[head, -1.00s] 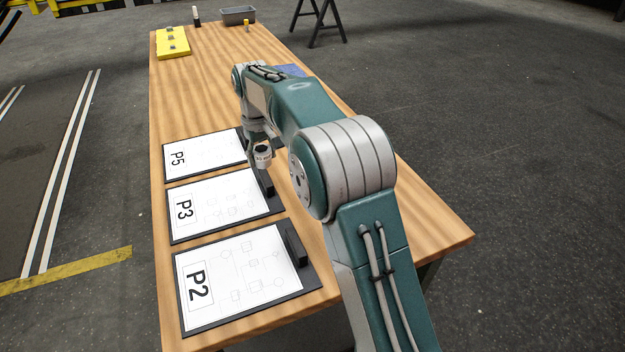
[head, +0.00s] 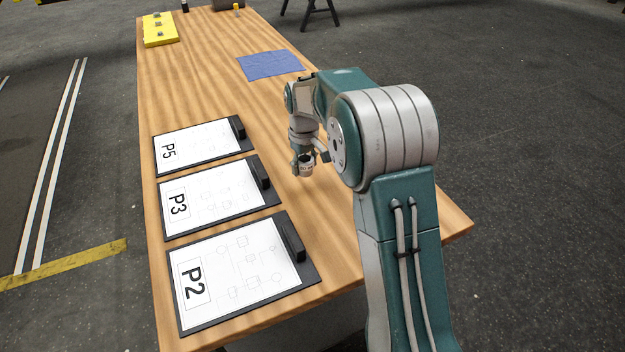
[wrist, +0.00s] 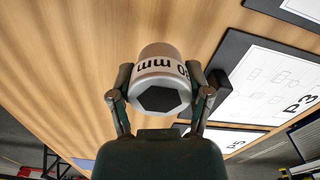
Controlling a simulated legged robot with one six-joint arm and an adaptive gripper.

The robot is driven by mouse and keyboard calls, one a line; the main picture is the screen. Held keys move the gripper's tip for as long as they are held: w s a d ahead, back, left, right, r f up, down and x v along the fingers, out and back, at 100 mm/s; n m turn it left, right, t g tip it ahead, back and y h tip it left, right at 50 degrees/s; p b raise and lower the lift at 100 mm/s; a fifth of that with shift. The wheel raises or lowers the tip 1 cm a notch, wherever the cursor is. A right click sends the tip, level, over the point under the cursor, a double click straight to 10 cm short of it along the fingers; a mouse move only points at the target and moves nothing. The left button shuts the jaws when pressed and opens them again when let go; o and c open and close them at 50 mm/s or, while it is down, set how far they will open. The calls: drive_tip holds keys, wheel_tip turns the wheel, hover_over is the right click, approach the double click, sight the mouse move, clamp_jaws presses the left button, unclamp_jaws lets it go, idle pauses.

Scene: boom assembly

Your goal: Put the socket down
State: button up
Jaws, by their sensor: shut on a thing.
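The socket (wrist: 158,80) is a short silver cylinder with a white band marked in mm and a dark hexagonal opening. It also shows small in the head view (head: 305,168). My gripper (wrist: 160,92) is shut on it, one finger on each side. In the head view my gripper (head: 303,158) is over the wooden table (head: 215,85), to the right of the clipboards. Whether the socket touches the table top is hard to tell.
Clipboards P5 (head: 200,145), P3 (head: 215,190) and P2 (head: 235,275) lie along the table's left side. A blue cloth (head: 270,65) and a yellow block (head: 160,32) lie farther back. Bare wood lies around my gripper and in the table's middle.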

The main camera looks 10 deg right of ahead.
sight(312, 186)
drive_tip(key=shift+s+d+f, duration=0.2)
drive_tip(key=shift+d+f, duration=0.5)
drive_tip(key=shift+f, duration=0.3)
drive_tip(key=f, duration=0.3)
drive_tip(key=shift+d+f, duration=0.25)
drive_tip(key=o, duration=1.3)
